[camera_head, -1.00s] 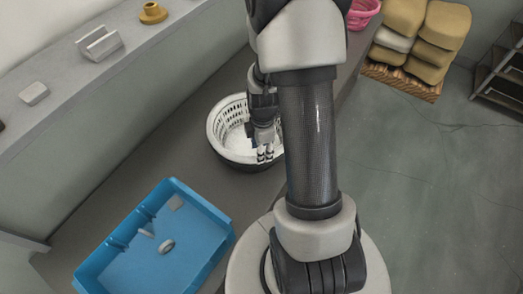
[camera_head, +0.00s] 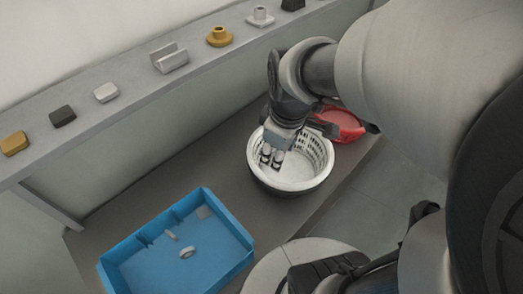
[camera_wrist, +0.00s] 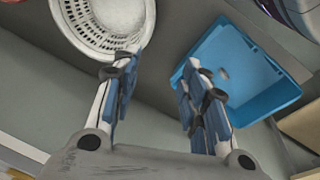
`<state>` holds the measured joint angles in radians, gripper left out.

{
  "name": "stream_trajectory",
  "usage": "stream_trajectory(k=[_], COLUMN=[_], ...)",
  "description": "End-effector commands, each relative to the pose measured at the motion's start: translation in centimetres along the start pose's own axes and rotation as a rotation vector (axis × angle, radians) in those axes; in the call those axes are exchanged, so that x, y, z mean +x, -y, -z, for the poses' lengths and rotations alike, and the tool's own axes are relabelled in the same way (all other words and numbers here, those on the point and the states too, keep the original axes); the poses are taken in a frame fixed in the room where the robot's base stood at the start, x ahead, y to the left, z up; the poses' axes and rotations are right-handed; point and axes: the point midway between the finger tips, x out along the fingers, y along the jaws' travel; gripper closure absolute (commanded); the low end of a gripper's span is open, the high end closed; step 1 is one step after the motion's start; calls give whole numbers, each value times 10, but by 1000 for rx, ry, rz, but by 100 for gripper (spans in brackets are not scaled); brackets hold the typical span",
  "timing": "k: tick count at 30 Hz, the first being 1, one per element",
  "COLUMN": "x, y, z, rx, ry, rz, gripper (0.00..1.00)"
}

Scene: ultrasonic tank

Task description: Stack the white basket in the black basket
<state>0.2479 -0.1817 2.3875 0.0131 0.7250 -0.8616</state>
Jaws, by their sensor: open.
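The white basket (camera_head: 313,150), round with slotted walls, sits upright on the grey bench. The black basket (camera_head: 290,189) shows as a dark band around and below its lower part, so the white one appears nested in it; the inside of the black one is hidden. In the wrist view the white basket (camera_wrist: 100,22) is at the upper left. My gripper (camera_head: 271,159) is open and appears over the white basket's left side in the head view. In the wrist view, the open fingers (camera_wrist: 162,64) have nothing between them, and the left one overlaps the basket's rim.
A blue tray (camera_head: 243,235) with small parts stands left of the baskets, with bare bench between. A red basket (camera_head: 340,121) is just behind them to the right. A ledge (camera_head: 130,98) with several small parts runs along the wall.

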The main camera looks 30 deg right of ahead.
Motion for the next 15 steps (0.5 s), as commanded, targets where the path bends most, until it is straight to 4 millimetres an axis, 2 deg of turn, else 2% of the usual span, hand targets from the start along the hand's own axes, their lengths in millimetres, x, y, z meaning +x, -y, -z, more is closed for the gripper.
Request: stream_trajectory(k=[1, 6, 10, 15], x=[-21, -66, -84, -91], y=[16, 63, 86, 99], z=[3, -5, -14, -21], rx=[72, 354, 509, 604], ry=[-35, -127, -179, -207], rz=[-24, -42, -34, -23], gripper=[60, 60, 60, 60])
